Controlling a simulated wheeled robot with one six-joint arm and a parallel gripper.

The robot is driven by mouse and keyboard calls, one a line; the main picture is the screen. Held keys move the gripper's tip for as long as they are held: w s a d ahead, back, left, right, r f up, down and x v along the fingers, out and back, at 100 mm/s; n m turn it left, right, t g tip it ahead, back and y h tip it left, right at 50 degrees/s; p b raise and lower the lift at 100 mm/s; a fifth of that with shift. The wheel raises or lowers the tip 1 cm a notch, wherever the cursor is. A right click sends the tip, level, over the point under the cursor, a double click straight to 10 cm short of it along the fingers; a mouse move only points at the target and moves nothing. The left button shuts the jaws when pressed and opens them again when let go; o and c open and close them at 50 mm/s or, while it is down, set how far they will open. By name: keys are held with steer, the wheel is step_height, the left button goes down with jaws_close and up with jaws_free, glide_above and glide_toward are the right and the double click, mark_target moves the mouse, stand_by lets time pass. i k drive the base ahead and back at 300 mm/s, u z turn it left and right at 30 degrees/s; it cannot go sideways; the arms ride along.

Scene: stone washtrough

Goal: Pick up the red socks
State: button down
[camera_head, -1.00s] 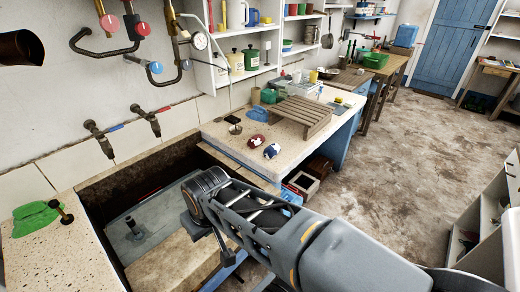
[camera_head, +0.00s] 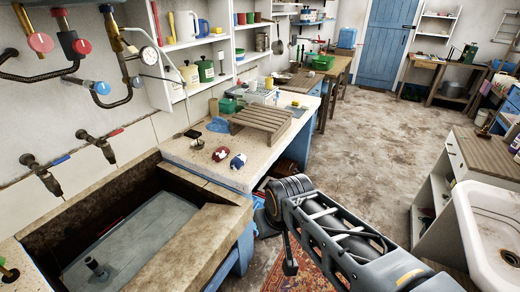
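A small red bundle with white patches, likely the red socks (camera_head: 221,154), lies on the speckled stone counter (camera_head: 183,151) right of the stone trough. A similar blue and white bundle (camera_head: 238,160) lies just right of it, close by. My arm reaches in from the bottom right, and its dark end (camera_head: 279,222) is in front of the counter, to the right of and lower in the picture than both bundles. It is apart from them. The fingers cannot be made out clearly, so their opening does not show.
A wooden slatted rack (camera_head: 264,121) stands behind the bundles. A dark stand (camera_head: 196,140) is to their left. The stone trough (camera_head: 190,250) lies at left under pipes and taps. A white sink (camera_head: 490,225) is at right. The floor (camera_head: 370,140) between is open.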

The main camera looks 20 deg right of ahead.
mark_target(219, 155)
steer(key=z, duration=0.9)
steer(key=k, duration=0.7)
steer(key=u, duration=0.8)
steer(key=i, duration=1.05)
steer(key=z, duration=1.85)
steer(key=i, duration=1.55)
steer(key=u, duration=2.45)
